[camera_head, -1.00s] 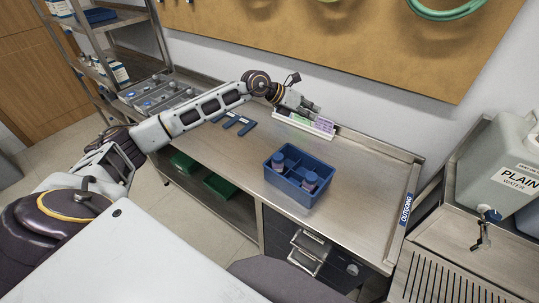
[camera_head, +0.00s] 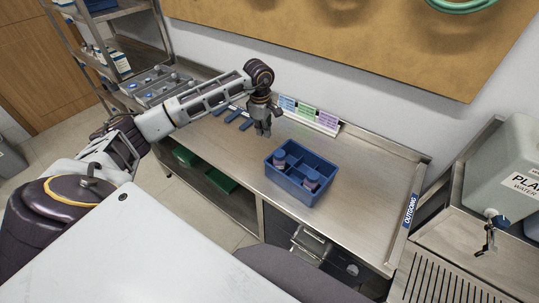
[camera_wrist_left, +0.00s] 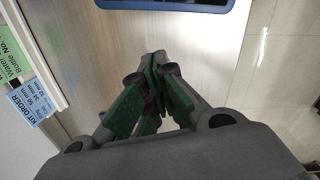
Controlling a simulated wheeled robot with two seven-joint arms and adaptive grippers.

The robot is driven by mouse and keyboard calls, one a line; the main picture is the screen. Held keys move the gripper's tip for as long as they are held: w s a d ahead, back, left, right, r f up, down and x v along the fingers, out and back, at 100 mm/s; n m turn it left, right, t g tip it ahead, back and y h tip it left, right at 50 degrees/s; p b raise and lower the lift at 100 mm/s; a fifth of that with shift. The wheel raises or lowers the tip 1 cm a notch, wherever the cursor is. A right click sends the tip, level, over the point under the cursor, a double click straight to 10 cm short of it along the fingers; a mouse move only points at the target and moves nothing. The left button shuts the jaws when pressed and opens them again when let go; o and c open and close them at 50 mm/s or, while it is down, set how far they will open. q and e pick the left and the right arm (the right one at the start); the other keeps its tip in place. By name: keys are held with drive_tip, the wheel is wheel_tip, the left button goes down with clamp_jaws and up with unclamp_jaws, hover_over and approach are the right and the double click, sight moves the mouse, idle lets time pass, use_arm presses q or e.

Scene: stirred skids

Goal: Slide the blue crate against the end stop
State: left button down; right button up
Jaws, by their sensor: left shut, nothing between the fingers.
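The blue crate (camera_head: 287,187) sits on the steel bench, with compartments and two capped bottles in it. Its edge shows at the top of the left wrist view (camera_wrist_left: 232,22). The end stop (camera_head: 410,208) is a raised lip marked OUTGOING at the bench's right end; bare bench separates it from the crate. My left gripper (camera_head: 263,132) points down over the bench, left of and behind the crate, apart from it. Its green-padded fingers (camera_wrist_left: 154,92) are closed together and empty. My right gripper is not in view.
A rack of coloured cards (camera_head: 310,115) stands along the back of the bench. Blue tools (camera_head: 232,117) lie left of my gripper. A grey tray with several items (camera_head: 158,88) is at the far left. A water container (camera_head: 510,170) stands beyond the bench's right end.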

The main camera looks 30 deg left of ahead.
use_arm(q)
drive_tip(key=m, duration=0.1)
drive_tip(key=s+m, duration=0.1)
drive_tip(key=m, duration=0.1)
drive_tip(key=shift+a+g, duration=0.25)
drive_tip(key=shift+g, duration=0.05)
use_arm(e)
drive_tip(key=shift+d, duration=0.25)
use_arm(q)
drive_tip(key=shift+f, duration=0.15)
wheel_tip(320, 180, down, 10)
drive_tip(key=shift+r+p, duration=0.1)
drive_tip(key=shift+p, duration=0.85)
drive_tip(key=d+p, duration=0.1)
drive_tip(key=d, duration=0.1)
drive_tip(key=shift+s+d, duration=0.15)
drive_tip(key=shift+d, duration=0.8)
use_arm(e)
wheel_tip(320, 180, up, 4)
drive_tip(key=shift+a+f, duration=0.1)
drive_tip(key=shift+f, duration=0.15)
use_arm(q)
drive_tip(key=shift+d, duration=0.1)
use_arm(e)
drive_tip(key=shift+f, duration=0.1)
